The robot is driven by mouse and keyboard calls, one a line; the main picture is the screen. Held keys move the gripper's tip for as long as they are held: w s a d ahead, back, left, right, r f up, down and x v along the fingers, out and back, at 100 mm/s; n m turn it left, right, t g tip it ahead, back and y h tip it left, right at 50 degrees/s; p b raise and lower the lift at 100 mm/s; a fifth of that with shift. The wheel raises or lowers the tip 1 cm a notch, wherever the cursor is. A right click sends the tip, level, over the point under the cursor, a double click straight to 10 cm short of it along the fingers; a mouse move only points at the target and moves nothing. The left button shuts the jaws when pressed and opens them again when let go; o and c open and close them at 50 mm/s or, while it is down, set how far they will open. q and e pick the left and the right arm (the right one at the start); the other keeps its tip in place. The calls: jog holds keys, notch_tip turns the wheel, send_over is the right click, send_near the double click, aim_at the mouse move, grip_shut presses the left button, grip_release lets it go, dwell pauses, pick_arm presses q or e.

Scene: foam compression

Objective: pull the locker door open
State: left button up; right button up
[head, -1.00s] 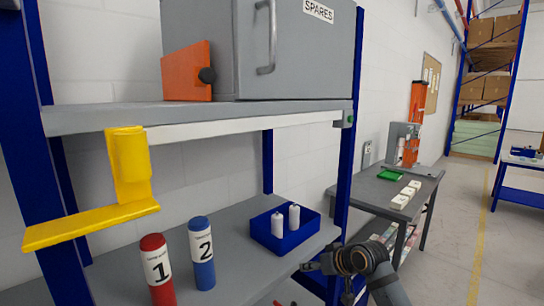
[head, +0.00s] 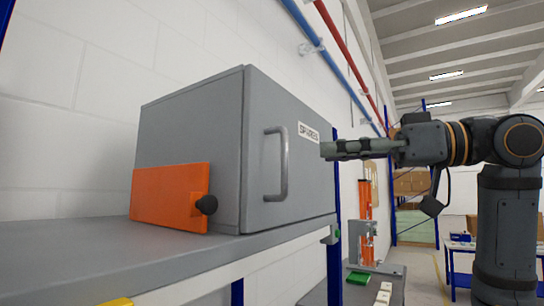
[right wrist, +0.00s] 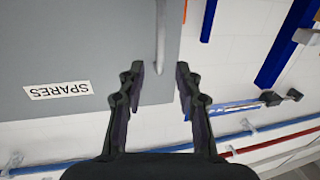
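The grey locker (head: 190,125) stands on a shelf in the head view, its door (head: 300,185) closed, with a SPARES label (head: 308,132) and a vertical grey bar handle (head: 284,165). My right gripper (head: 324,149) is level with the handle, to its right in the picture, with a visible gap. In the right wrist view my right gripper (right wrist: 158,69) is open and empty. The handle (right wrist: 162,35) lies ahead, lined up between its two fingertips. The label (right wrist: 58,89) appears upside down there. My left gripper is not in view.
The grey shelf (head: 90,255) runs below. Red and blue pipes (head: 345,60) run along the wall. Open space lies before the door.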

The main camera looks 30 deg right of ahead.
aim_at(284, 194)
jog(key=p+x, duration=0.2)
jog(key=x, duration=0.2)
jog(key=p+x, duration=0.2)
jog(key=x, duration=0.3)
jog(key=shift+a+r, duration=0.1)
jog(key=shift+r, duration=0.1)
jog(key=shift+w+a+f, duration=0.15)
jog(key=shift+w, duration=0.15)
jog(key=shift+s+d, duration=0.2)
jog(key=shift+w+a, duration=0.1)
jog(key=shift+a, duration=0.05)
grip_shut()
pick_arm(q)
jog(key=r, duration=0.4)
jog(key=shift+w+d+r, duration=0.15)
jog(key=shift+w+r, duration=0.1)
